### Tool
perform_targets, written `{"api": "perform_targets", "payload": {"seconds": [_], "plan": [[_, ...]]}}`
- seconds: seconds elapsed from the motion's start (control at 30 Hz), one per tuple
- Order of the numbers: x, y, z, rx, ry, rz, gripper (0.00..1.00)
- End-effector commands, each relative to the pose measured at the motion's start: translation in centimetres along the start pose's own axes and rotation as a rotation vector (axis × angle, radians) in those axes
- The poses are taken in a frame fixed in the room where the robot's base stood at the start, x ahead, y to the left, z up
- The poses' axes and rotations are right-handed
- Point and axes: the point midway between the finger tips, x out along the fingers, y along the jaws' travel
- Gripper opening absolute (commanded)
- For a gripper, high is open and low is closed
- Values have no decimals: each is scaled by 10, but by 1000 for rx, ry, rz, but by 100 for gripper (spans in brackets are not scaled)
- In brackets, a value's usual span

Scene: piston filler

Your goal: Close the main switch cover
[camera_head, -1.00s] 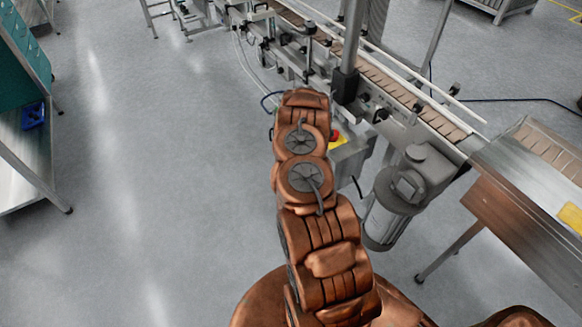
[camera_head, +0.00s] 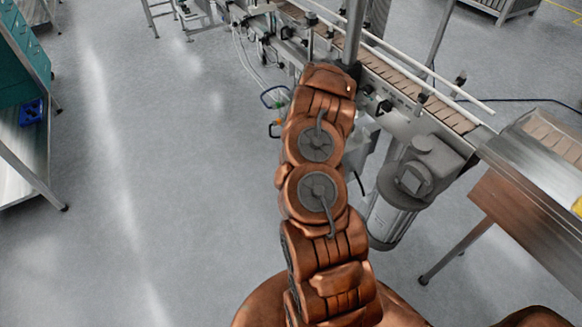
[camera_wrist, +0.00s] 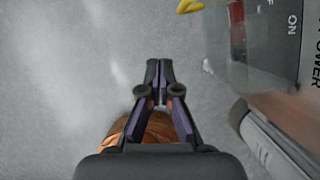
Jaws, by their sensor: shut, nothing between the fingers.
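The wrist view shows a dark grey control panel (camera_wrist: 309,75) at the upper right, with the letters "ON" and "POWER" on it. A red switch part (camera_wrist: 237,22) shows there at the top edge, with a clear, see-through piece (camera_wrist: 222,55) around it that looks like the main switch cover. I cannot tell its exact angle. My gripper (camera_wrist: 160,68) is shut and empty, to the left of the panel and apart from it in the picture. In the head view my arm hides the gripper and the switch.
A yellow piece (camera_wrist: 190,5) shows at the top of the wrist view, and a pale rounded bar (camera_wrist: 268,140) at the lower right. In the head view a conveyor (camera_head: 425,95) and a grey motor (camera_head: 415,180) stand right of my arm. The floor (camera_head: 170,190) to the left is clear.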

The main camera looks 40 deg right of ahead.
Motion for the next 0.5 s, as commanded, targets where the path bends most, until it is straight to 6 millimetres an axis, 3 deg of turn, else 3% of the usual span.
{"api": "perform_targets", "payload": {"seconds": [0.5], "plan": [[-53, 7, 1, 1, 1, 0, 0]]}}
